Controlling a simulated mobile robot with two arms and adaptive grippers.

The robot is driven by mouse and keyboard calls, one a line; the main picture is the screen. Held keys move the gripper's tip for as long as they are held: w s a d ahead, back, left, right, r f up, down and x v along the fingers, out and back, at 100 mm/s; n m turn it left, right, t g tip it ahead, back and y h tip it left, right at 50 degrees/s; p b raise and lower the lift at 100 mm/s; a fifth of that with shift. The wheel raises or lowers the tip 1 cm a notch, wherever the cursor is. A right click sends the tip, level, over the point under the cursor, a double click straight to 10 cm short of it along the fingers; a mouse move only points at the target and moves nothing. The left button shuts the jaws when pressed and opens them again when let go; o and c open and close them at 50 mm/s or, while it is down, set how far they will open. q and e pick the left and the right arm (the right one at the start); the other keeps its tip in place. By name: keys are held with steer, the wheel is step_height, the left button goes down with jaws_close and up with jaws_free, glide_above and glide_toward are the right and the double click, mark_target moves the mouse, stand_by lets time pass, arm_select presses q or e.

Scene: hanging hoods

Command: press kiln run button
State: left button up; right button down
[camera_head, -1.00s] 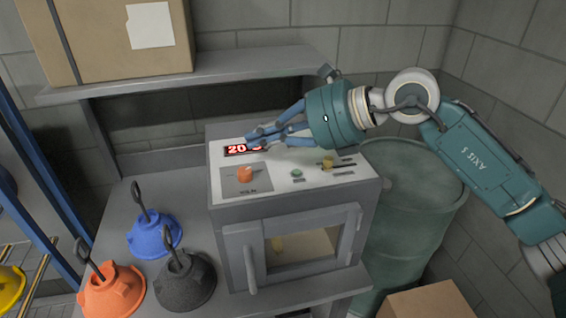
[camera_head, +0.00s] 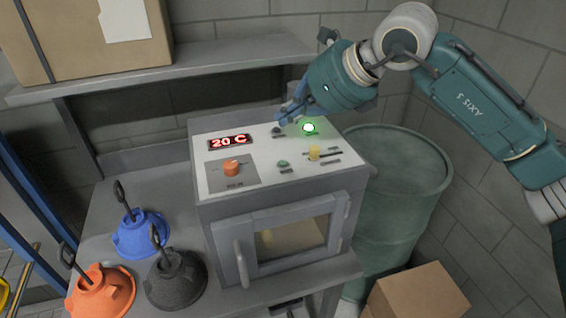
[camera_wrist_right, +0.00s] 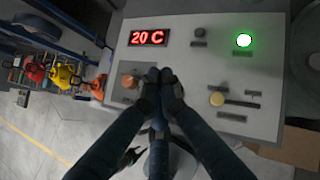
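The kiln (camera_head: 285,213) stands on a grey bench with its window door shut. Its white top panel carries a red display (camera_head: 230,142) reading 20 C, an orange knob (camera_head: 232,168), a small green button (camera_head: 283,163), a yellow slider (camera_head: 314,152), a dark button (camera_head: 277,130) and a lit green lamp (camera_head: 308,128). The labels are too small to read. My right gripper (camera_head: 284,116) is over the panel's back edge, near the dark button and lamp. In the right wrist view its fingertips (camera_wrist_right: 160,75) are together and empty, hiding the small green button. My left gripper is out of view.
Blue (camera_head: 140,234), orange (camera_head: 101,290) and black (camera_head: 176,280) hoods with hooks sit on the bench left of the kiln. A shelf with a cardboard box (camera_head: 85,38) is behind. A green drum (camera_head: 400,190) and another box (camera_head: 418,295) are at right.

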mark_target(287, 163)
step_height(287, 163, down, 7)
steer(key=b, duration=0.3)
steer(key=shift+f+b, duration=0.2)
steer(key=shift+b, duration=0.15)
steer(key=shift+f+b, duration=0.35)
stand_by(0.8)
steer(key=shift+f+b, duration=0.35)
steer(key=shift+b, duration=0.3)
steer(key=shift+f+b, duration=0.4)
steer(key=shift+b, duration=0.1)
stand_by(0.4)
steer(key=shift+r, duration=0.1)
stand_by(0.3)
steer(key=shift+r, duration=0.65)
